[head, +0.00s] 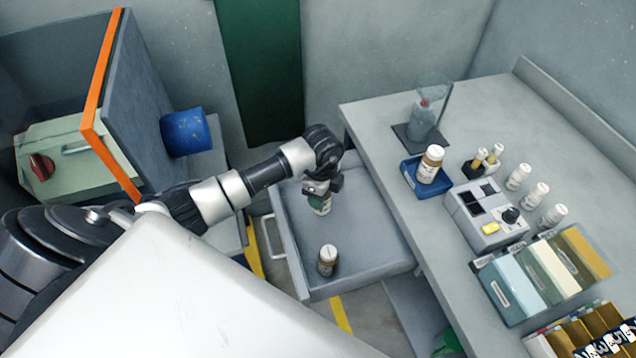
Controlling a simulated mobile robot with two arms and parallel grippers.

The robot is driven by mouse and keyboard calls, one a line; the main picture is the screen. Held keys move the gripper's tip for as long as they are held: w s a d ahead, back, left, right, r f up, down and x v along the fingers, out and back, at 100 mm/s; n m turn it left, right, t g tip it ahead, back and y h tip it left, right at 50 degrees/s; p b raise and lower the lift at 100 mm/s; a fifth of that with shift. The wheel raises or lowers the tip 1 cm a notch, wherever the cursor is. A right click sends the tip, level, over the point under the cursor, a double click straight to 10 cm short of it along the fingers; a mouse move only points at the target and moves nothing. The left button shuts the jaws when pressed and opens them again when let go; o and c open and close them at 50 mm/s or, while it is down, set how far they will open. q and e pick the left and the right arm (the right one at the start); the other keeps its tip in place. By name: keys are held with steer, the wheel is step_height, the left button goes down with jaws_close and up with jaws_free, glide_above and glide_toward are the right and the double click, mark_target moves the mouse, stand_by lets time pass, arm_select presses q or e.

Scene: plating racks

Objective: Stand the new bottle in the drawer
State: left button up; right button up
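The grey drawer (365,240) is pulled out from under the counter. My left gripper (322,188) points down over the far left part of the drawer. Directly beneath it is a bottle with a green and white label (320,205); the gripper hides its top. The bottle looks upright, but I cannot tell whether its base touches the drawer floor or whether the fingers grip it. A brown bottle with a white cap (327,262) stands near the drawer's front corner. Another brown bottle (431,165) stands on a blue pad on the counter. My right gripper is out of view.
The counter (385,120) carries a beaker stand (422,125), several small white bottles, a grey device (485,213) and coloured binders (540,275). An open cabinet door with an orange edge (108,90) and blue cylinder (185,132) are at left. The drawer's right side is clear.

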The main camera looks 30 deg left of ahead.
arm_select(q)
steer(key=a+f+b, duration=0.1)
steer(key=f+b, duration=0.1)
steer(key=w+a+f+b, duration=0.1)
steer(key=a+f+b, duration=0.1)
steer(key=f, duration=0.1)
steer(key=w+a+f+b, duration=0.1)
steer(key=f+b, duration=0.1)
steer(key=b, duration=0.1)
steer(key=shift+a+f, duration=0.15)
steer(key=shift+a, duration=0.2)
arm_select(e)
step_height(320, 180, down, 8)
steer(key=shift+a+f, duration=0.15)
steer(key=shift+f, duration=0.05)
arm_select(q)
steer(key=shift+s, duration=0.1)
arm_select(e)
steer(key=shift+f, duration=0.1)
arm_select(q)
steer(key=o, duration=0.9)
